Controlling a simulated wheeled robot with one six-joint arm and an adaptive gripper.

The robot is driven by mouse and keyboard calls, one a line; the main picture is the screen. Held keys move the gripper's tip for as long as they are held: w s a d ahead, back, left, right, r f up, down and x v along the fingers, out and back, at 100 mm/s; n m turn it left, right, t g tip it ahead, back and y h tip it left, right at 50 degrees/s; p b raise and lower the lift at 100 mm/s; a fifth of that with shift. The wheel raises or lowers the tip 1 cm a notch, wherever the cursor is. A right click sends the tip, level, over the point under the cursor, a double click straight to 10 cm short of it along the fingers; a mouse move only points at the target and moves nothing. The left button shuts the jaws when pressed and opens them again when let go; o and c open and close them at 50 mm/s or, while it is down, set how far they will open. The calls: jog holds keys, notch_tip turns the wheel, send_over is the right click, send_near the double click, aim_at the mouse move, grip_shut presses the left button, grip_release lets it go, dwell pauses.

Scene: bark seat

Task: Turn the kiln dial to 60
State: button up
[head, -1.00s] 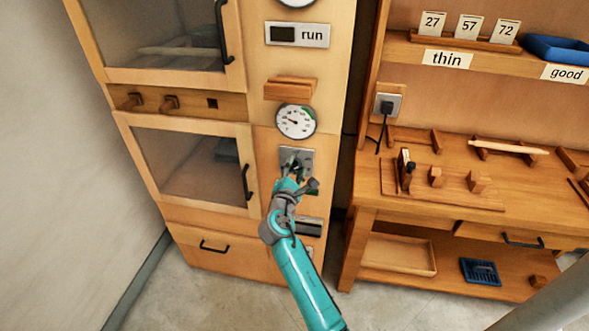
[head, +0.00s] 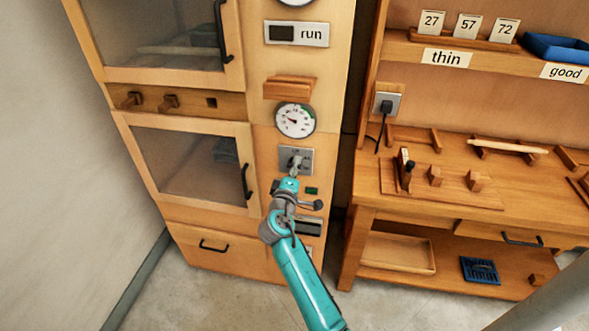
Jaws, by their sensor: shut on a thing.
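The kiln (head: 262,218) is a tall wooden cabinet with glass doors. Its dial sits on a grey square plate (head: 306,153) on the right-hand column, below a round white gauge (head: 295,120) with a needle. My gripper (head: 294,164) is at the plate, shut on the dial's knob. The gripper covers most of the knob, and the marks on the plate are too small to read. My teal arm comes up to it from below.
A "run" sign (head: 297,34) and a small wooden ledge (head: 289,88) are above the gauge. A small green patch (head: 311,191) and a dark slot panel (head: 309,227) are lower down. A workbench (head: 450,215) with wooden tools stands close on the right.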

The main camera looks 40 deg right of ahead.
jog(key=shift+w+a+f+m, duration=0.1)
jog(key=shift+f+m, duration=0.05)
jog(key=shift+m, duration=3.7)
jog(key=shift+f+m, duration=0.15)
jog(key=shift+m, duration=3.7)
jog(key=o, duration=1.1)
jog(key=shift+a+r, duration=0.1)
jog(key=v, duration=1.2)
